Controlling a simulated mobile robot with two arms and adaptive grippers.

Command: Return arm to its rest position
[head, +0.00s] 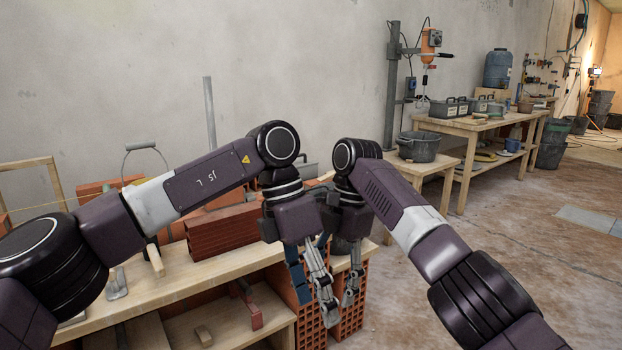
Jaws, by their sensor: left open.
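My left arm (205,185) reaches in from the left, raised over the workbench, with its wrist bent down. My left gripper (312,298) hangs fingers down, open and empty, in front of the bench's right end. My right arm (400,205) comes in from the lower right and bends down close beside the left one. My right gripper (349,292) also points down, just right of the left gripper and partly hidden by it. Whether its jaws are open cannot be told.
A wooden workbench (190,278) holds red bricks (222,230) and tools. Hollow bricks (350,308) stand at its right end. A dark bucket (419,147) sits on a small table at the right. A longer table (480,127) stands behind. The floor at the right is mostly clear.

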